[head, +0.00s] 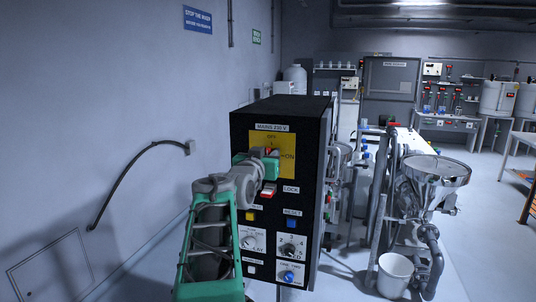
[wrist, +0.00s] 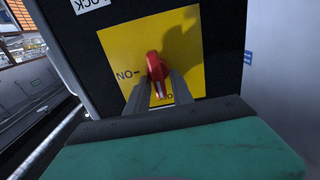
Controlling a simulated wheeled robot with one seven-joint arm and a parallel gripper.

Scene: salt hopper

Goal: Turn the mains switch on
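The mains switch is a red rotary knob (wrist: 156,67) on a yellow plate (wrist: 123,42), on the front of a black control box (head: 307,118). In the wrist view, which shows the panel upside down, the knob's pointer end is toward the OFF mark, and ON is to its left. In the head view my gripper (head: 270,158) covers much of the knob. In the wrist view my gripper (wrist: 160,86) has its two grey fingers apart, one on each side of the knob's pointer end. Yellow plate shows between them; contact with the knob is unclear.
Below the switch are a red and white lock switch (head: 268,189), a yellow button (head: 250,215), a blue button (head: 291,224) and dials (head: 291,249). A steel hopper (head: 436,170) and a white bucket (head: 395,274) stand to the right. A wall (head: 130,90) lies left.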

